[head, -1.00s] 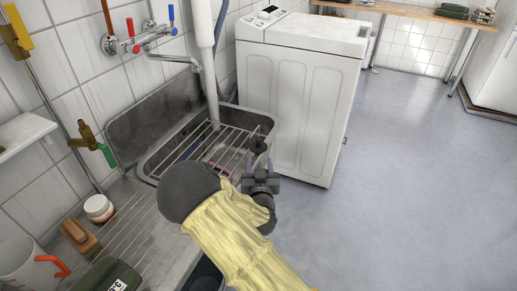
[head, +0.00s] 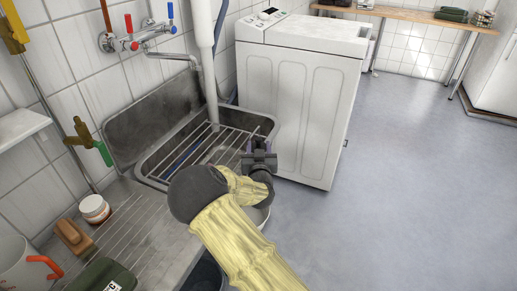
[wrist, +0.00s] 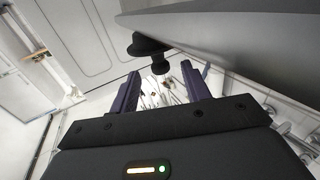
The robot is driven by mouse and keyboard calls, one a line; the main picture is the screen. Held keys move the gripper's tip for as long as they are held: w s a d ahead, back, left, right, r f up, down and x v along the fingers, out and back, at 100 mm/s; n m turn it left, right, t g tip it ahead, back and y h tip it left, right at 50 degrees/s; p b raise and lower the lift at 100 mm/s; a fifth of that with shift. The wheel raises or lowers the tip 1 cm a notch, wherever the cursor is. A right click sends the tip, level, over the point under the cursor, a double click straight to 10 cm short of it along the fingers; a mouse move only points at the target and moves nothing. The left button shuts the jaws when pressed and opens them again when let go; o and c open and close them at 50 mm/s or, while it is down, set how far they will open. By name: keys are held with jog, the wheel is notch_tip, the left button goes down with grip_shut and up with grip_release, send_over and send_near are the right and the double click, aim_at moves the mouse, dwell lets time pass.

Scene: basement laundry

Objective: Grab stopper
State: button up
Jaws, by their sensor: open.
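The stopper (wrist: 148,45) is a dark piece with a wide round part and a narrower knob, seen in the wrist view beside a large grey curved surface. Its knob points towards my gripper (wrist: 160,80) and shows between the two purple fingertips, slightly beyond them. The fingers are open and apart, with a gap around the knob; I cannot tell any contact. In the head view my gripper (head: 259,145) is at the right rim of the sink, and it hides the stopper there.
The metal sink (head: 150,165) has a wire rack (head: 190,160) across it. A white washing machine (head: 300,100) stands close beyond my gripper. The floor (head: 420,160) at right is clear.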

aim_at(259, 143)
jog(key=shift+w+a+f+b, duration=0.1)
jog(key=shift+w+b, duration=0.2)
jog(key=shift+w, duration=0.65)
jog(key=shift+w+a+f+b, duration=0.1)
jog(key=shift+w+b, duration=0.15)
jog(key=shift+w, duration=0.65)
grip_shut()
